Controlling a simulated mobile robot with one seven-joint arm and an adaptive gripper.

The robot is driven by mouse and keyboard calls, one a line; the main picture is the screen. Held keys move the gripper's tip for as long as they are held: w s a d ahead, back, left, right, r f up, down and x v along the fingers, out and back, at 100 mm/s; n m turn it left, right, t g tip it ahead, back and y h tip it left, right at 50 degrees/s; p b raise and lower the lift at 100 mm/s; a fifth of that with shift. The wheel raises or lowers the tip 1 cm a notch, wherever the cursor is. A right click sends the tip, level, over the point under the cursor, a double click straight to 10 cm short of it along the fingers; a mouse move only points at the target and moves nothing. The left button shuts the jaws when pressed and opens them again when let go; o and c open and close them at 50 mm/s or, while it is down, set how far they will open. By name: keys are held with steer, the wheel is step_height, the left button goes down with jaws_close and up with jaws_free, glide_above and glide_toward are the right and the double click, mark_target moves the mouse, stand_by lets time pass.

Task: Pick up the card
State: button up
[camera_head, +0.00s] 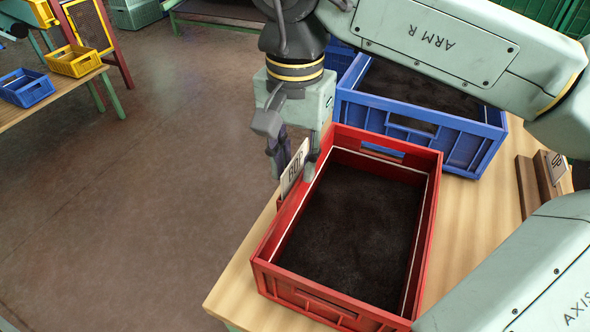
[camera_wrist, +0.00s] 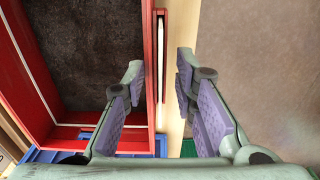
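A white card (camera_head: 295,166) with dark lettering, apparently "BIO", stands upright along the left outer side of the red crate (camera_head: 428,220). In the wrist view the card (camera_wrist: 161,45) shows as a thin pale edge in a narrow red holder (camera_wrist: 165,75) beside the crate's wall. My gripper (camera_head: 293,158) is open above the crate's left rim. In the wrist view its fingers (camera_wrist: 160,80) lie on either side of the card's line, with a gap on both sides. The left finger overlaps the crate's inside. The card's lower part is hidden.
A blue crate (camera_head: 490,150) with dark contents stands behind the red one. A second card (camera_head: 556,165) stands by wooden blocks (camera_head: 530,188) at the right. The wooden table (camera_head: 235,290) ends just left of the red crate; open floor (camera_head: 130,200) lies beyond.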

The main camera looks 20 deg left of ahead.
steer(key=shift+c, duration=0.5)
jaws_close()
